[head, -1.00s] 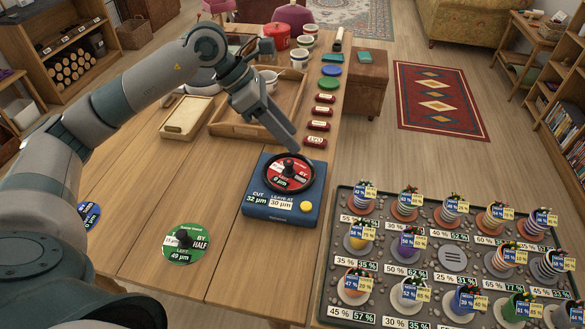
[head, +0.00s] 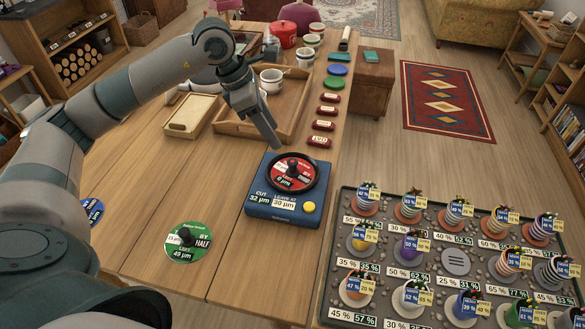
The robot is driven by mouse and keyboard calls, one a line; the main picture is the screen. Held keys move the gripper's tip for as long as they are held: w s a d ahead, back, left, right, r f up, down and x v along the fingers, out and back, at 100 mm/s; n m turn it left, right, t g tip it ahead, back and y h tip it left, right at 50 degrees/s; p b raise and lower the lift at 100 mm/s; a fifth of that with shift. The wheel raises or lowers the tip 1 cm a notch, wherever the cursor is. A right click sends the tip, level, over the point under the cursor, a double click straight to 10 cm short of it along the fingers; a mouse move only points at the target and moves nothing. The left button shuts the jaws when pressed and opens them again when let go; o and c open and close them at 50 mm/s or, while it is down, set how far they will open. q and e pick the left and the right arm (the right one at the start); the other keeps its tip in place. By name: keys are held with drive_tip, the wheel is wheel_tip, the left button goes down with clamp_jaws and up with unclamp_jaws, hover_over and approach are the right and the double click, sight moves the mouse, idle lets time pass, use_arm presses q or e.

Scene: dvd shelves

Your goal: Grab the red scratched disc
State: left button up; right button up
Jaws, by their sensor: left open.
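The red disc (head: 283,179) lies in the round black holder on top of a blue machine (head: 260,206), with a dark knob standing at its middle. Its label reads "left 0 µm"; I cannot make out scratches at this size. The machine's front reads "cut 32 µm" and "leave at 30 µm", beside a yellow button. My left gripper (head: 272,138) is open and empty, pointing down just behind the disc and apart from it. The gap between its fingers is hard to see from here. My right gripper is not in view.
A green disc (head: 188,243) and a partly hidden blue disc (head: 94,211) lie on the table to the left. A wooden tray (head: 228,129) with cups stands behind. A rack of several striped pots (head: 456,262) fills the lower right.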

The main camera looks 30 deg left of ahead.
use_arm(q)
drive_tip(key=p, duration=0.1)
hover_over(292, 161)
drive_tip(key=s+a, duration=0.2)
wheel_tip(292, 161, down, 6)
drive_tip(key=shift+p+x, duration=0.4)
drive_tip(key=shift+x, duration=0.45)
drive_tip(key=shift+d+f, duration=0.2)
drive_tip(key=shift+f, duration=0.05)
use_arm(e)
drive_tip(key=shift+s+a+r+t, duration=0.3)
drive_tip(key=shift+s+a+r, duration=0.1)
use_arm(q)
drive_tip(key=shift+f, duration=0.1)
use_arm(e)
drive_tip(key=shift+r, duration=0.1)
use_arm(q)
drive_tip(key=shift+w+d+f, duration=0.1)
drive_tip(key=shift+w+f, duration=0.05)
drive_tip(key=p+x, duration=0.2)
drive_tip(key=x, duration=0.1)
drive_tip(key=shift+w+f, duration=0.1)
drive_tip(key=shift+w, duration=0.1)
drive_tip(key=shift+w+f, duration=0.15)
drive_tip(key=shift+f, duration=0.5)
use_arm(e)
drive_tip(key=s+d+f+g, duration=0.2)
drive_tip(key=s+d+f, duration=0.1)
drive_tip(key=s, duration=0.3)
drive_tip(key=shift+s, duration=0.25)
